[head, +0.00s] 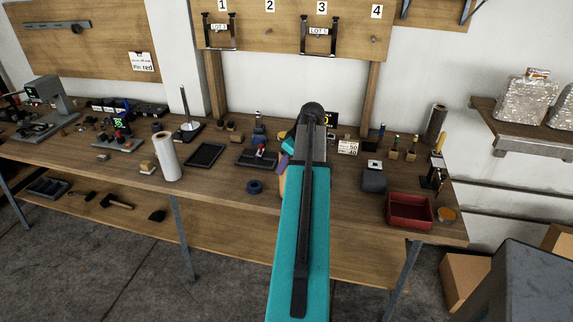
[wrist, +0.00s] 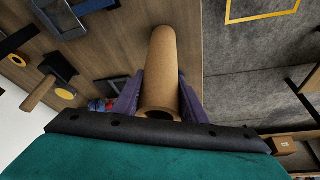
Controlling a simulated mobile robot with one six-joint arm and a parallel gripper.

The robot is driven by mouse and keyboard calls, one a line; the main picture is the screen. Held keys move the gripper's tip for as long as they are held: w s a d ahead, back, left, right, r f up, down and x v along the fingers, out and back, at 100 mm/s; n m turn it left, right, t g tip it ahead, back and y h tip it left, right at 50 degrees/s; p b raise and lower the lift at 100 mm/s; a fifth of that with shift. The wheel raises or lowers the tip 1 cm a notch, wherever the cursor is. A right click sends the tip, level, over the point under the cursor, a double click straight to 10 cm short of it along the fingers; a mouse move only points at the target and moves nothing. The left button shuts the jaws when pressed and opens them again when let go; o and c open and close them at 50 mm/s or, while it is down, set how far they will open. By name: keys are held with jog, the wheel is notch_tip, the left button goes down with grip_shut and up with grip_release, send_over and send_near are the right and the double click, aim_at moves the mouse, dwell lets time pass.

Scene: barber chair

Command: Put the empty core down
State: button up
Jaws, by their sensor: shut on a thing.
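The empty core, a plain brown cardboard tube, shows in the wrist view (wrist: 161,65) with an open, hollow near end. My gripper (wrist: 160,95) is shut on it, with a purple finger pressed against each side. In the head view my teal and black arm covers most of the gripper (head: 284,164). Only a purple finger and a sliver of the tan core (head: 282,184) show left of the arm, over the front half of the workbench (head: 225,190). I cannot tell whether the core touches the bench top.
A white roll (head: 166,156) stands upright on the bench, left of a black tray (head: 205,155). A dark blue ring (head: 255,187) lies just left of my gripper. A red bin (head: 410,211) and a dark grey block (head: 374,180) stand to the right. Bare wood lies around the ring.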

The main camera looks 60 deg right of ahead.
jog(key=shift+f, duration=0.1)
jog(key=o, duration=1.3)
jog(key=shift+o, duration=0.2)
jog(key=shift+r, duration=0.2)
jog(key=b+v, duration=0.2)
jog(key=v, duration=0.9)
jog(key=shift+s+r, duration=0.15)
jog(key=shift+r, duration=0.25)
